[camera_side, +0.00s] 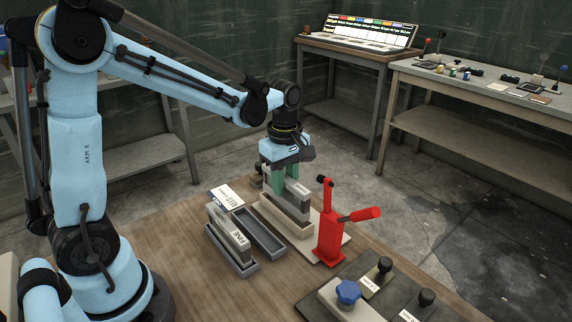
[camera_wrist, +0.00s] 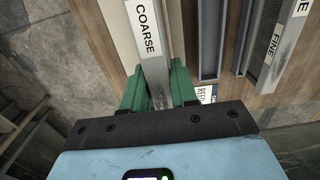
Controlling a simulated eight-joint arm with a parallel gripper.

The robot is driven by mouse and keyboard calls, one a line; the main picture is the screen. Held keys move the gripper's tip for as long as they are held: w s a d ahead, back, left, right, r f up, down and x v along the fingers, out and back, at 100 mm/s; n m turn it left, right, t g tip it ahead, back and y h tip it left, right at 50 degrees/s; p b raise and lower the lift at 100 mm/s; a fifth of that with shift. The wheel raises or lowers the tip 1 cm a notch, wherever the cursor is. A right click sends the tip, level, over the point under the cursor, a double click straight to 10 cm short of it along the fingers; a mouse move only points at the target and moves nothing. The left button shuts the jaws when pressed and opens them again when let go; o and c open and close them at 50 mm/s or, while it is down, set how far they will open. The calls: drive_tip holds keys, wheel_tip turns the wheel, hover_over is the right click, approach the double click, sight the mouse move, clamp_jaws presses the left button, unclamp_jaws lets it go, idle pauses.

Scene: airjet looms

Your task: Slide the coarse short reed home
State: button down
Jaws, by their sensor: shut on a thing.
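My gripper (camera_side: 285,182) has green fingers shut on the coarse reed (camera_side: 293,203), a grey upright bar. In the wrist view, my gripper (camera_wrist: 158,88) grips the coarse reed (camera_wrist: 153,65) from both sides, and its white COARSE label faces up. The reed stands at a pale beige holder (camera_side: 284,222) on a light base plate. I cannot tell how deep or how far along it sits. A red toggle clamp (camera_side: 329,228) stands just right of the holder, its handle pointing right.
A grey rack (camera_side: 243,267) left of the holder carries the FINE reed (camera_side: 231,232) and an empty slot (camera_side: 262,231). A label card (camera_side: 227,198) lies behind it. A dark panel with a blue knob (camera_side: 348,292) and black knobs is at front right.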

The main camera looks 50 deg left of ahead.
drive_tip(key=shift+f, duration=1.75)
drive_tip(key=c, duration=0.8)
unclamp_jaws()
wheel_tip(320, 180, up, 12)
drive_tip(key=shift+r, duration=0.1)
drive_tip(key=shift+s+d+m, duration=0.15)
drive_tip(key=shift+s+m, duration=0.15)
drive_tip(key=shift+m, duration=0.1)
drive_tip(key=s+d+f+m+t, duration=0.1)
drive_tip(key=s+m+t, duration=0.1)
drive_tip(key=m, duration=0.3)
drive_tip(key=s+d+f+m+t, duration=0.1)
drive_tip(key=s+m+t, duration=0.1)
drive_tip(key=m, duration=0.4)
drive_tip(key=s+d+f+m+t, duration=0.1)
drive_tip(key=s+m+t, duration=0.2)
drive_tip(key=m, duration=0.3)
drive_tip(key=shift+s+d, duration=0.35)
drive_tip(key=shift+s, duration=0.15)
